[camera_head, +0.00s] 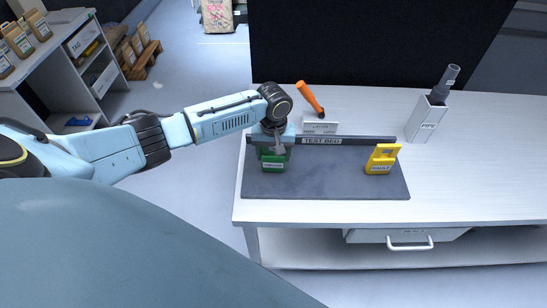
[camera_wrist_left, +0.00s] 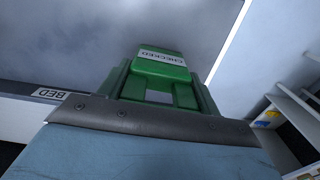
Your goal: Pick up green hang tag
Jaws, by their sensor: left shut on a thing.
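The green hang tag (camera_head: 273,162) is at the left end of the dark grey test bed mat (camera_head: 323,185) on the white bench. My left gripper (camera_head: 275,149) comes down over it from above and is shut on its upper part. In the left wrist view the green tag (camera_wrist_left: 163,72) shows a white label reading CHECKED, held just beyond the gripper's grey edge. I cannot tell whether the tag touches the mat. My right gripper does not show.
A yellow tag (camera_head: 382,159) stands at the mat's right end. Behind the mat are a white holder (camera_head: 320,126) with an orange-handled tool (camera_head: 309,97) and a white pipe holder (camera_head: 426,120). The bench (camera_head: 480,165) is clear at right. Shelves (camera_head: 75,60) stand far left.

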